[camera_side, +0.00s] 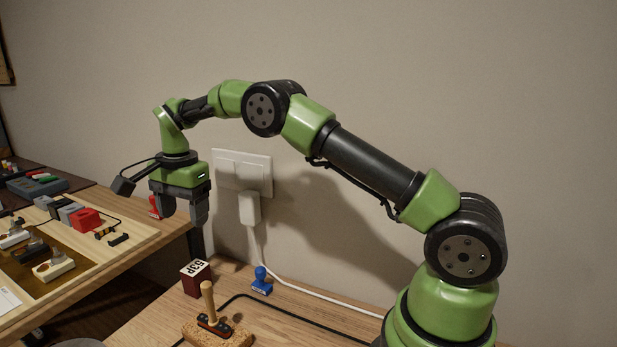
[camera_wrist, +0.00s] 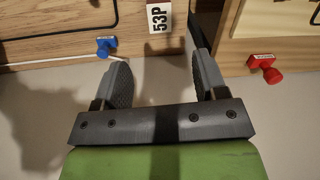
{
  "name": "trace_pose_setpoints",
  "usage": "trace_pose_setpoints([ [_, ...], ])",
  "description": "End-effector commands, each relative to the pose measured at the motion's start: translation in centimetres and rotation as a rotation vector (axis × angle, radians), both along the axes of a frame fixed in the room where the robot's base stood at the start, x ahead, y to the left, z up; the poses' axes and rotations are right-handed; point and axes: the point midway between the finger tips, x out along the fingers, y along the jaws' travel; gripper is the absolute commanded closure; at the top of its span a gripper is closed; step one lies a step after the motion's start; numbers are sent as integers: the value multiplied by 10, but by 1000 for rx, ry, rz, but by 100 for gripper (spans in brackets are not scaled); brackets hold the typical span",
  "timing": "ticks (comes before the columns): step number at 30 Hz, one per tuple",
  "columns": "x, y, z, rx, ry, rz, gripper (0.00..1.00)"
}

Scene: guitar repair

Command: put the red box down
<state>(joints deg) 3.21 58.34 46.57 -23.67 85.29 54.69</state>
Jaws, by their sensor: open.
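A dark red box (camera_side: 195,280) with a white top marked "53P" stands upright on the wooden table below my gripper. It also shows in the wrist view (camera_wrist: 159,16) at the top edge, ahead of the fingertips and partly cut off. A brighter red box (camera_side: 86,219) sits on the board on the left table; which one the task means is not clear. My gripper (camera_side: 183,212) hangs above and apart from the marked box, fingers pointing down. In the wrist view the gripper (camera_wrist: 160,62) has its fingers wide apart with nothing between them.
A blue stamp (camera_side: 261,283) stands right of the marked box. A wooden-handled stamp (camera_side: 210,318) rests on a brown block in front, beside a black cable (camera_side: 290,310). A red stamp (camera_side: 155,208) stands at the left table's edge. A white plug and cord (camera_side: 250,210) hang on the wall.

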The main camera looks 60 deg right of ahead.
Motion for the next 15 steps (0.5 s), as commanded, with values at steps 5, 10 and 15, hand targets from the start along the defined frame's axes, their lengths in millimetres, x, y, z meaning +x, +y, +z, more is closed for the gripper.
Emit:
trace_pose_setpoints([
  [5, -35, 12, 82, 4, -122, 222, 34],
  [10, -89, 24, 137, -13, -240, 434, 34],
  [15, -156, 34, 168, -54, -361, 636, 34],
])
